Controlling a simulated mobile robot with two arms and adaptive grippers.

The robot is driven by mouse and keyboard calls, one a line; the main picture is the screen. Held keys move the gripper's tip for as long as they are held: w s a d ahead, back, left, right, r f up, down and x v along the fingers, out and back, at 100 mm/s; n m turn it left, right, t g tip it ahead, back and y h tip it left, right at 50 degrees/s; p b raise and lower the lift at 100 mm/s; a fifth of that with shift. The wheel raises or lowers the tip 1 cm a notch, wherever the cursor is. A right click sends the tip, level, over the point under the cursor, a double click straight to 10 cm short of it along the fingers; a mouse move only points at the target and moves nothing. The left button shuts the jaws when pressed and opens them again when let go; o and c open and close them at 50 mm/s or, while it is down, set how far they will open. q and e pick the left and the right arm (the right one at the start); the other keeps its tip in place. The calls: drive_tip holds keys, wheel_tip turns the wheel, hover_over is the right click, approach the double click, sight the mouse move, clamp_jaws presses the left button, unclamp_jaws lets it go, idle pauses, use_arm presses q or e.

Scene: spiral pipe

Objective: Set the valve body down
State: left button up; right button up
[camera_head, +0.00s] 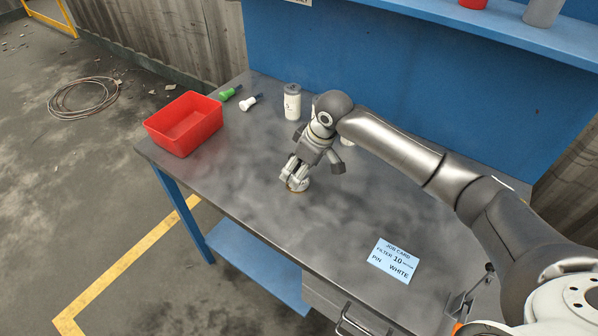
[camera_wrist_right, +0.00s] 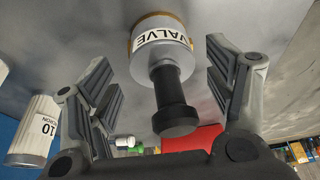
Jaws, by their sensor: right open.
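The valve body (camera_head: 298,187) is on the grey workbench, mostly hidden under my right gripper in the head view. In the right wrist view the valve body (camera_wrist_right: 163,48) is a pale cylinder with a VALVE label, a brass-coloured ring at the table side and a dark stem pointing toward the palm. My right gripper (camera_head: 294,176) is above it, pointing down. In the right wrist view its fingers (camera_wrist_right: 160,85) are spread on both sides of the valve body, with gaps on each side. My left gripper is not in view.
A red bin (camera_head: 186,124) stands at the bench's left end, beside a green-handled (camera_head: 228,94) and a white-handled (camera_head: 249,103) piece. A white filter canister (camera_head: 292,102) stands behind the gripper. A job card (camera_head: 394,261) lies front right. The front middle of the bench is clear.

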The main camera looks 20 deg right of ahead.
drive_tip(key=v, duration=0.9)
drive_tip(key=shift+r+b, duration=0.15)
drive_tip(key=shift+b, duration=0.25)
idle(0.4)
